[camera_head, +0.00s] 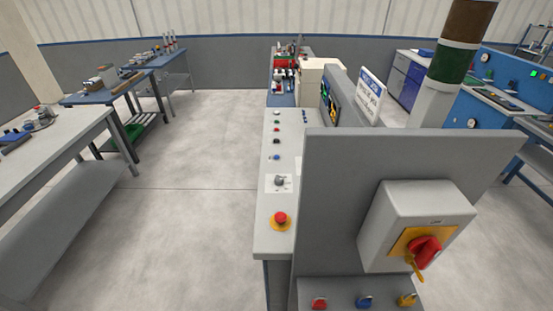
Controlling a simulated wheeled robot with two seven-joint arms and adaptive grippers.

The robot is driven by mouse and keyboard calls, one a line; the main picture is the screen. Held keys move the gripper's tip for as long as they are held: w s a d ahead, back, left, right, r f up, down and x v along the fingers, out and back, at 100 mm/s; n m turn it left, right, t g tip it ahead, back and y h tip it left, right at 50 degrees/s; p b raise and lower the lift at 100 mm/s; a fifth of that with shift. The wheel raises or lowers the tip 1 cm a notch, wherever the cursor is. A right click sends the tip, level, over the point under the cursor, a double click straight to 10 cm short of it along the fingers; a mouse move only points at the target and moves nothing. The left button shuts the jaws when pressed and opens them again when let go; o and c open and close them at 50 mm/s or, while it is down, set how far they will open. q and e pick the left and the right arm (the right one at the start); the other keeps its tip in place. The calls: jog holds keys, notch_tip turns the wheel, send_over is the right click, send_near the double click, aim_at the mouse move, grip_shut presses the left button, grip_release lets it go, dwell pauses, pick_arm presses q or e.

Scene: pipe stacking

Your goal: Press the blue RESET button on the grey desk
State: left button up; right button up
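The grey desk (263,208) runs away from me in the middle of the view, with a row of controls on its top. A small blue button (276,157) sits in that row, between a black button (276,141) and a selector knob on a white plate (279,181). Its label is too small to read. Neither of my grippers is in view, and nothing is touching the blue button.
A red emergency button on yellow (280,219) is at the desk's near end. A grey upright panel (340,165) with a switch box (415,225) stands on the right. Open floor (190,190) lies left of the desk.

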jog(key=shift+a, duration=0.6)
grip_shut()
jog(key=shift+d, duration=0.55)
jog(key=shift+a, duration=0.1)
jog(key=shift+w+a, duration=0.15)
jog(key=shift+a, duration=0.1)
